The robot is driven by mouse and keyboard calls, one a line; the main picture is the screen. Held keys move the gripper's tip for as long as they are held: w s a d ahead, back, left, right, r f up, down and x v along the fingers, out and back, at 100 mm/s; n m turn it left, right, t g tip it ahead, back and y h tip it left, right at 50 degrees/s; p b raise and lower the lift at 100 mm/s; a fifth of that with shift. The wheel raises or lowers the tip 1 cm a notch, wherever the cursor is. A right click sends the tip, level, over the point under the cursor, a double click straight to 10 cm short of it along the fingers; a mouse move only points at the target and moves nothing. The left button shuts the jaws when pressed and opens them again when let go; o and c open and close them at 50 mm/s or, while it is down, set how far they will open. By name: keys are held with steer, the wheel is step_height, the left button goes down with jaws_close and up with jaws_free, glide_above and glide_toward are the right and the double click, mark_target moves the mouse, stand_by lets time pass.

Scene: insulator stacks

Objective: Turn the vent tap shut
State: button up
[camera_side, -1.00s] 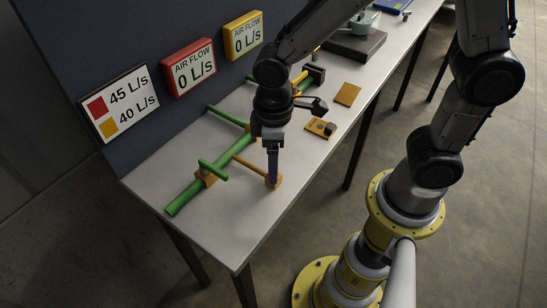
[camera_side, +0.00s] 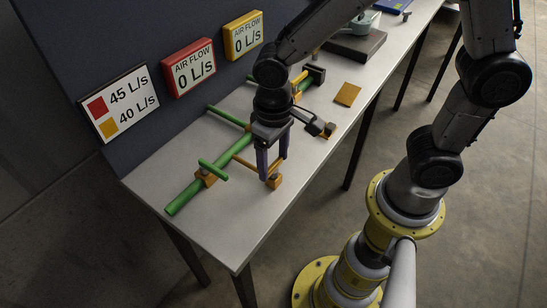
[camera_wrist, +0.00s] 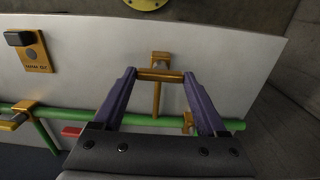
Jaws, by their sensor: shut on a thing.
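The vent tap appears to be the orange fitting (camera_side: 274,181) at the end of a thin orange branch pipe off the green pipe (camera_side: 183,199). In the wrist view its orange crossbar handle (camera_wrist: 160,76) spans the gap between my two purple fingertips. The tap's orange block (camera_wrist: 160,57) shows just beyond the bar. My gripper (camera_side: 273,166) points down over the tap and is shut on the handle, one finger at each end. The fingers partly hide the handle in the side view.
A red framed display (camera_side: 189,68) and a yellow framed one (camera_side: 243,36) both read 0 L/s. A white sign (camera_side: 119,102) reads 45 and 40 L/s. The table's front left is clear.

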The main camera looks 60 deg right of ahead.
mark_target(274, 164)
steer(key=shift+r, duration=0.1)
stand_by(0.3)
steer(key=o, duration=1.3)
step_height(274, 164, up, 14)
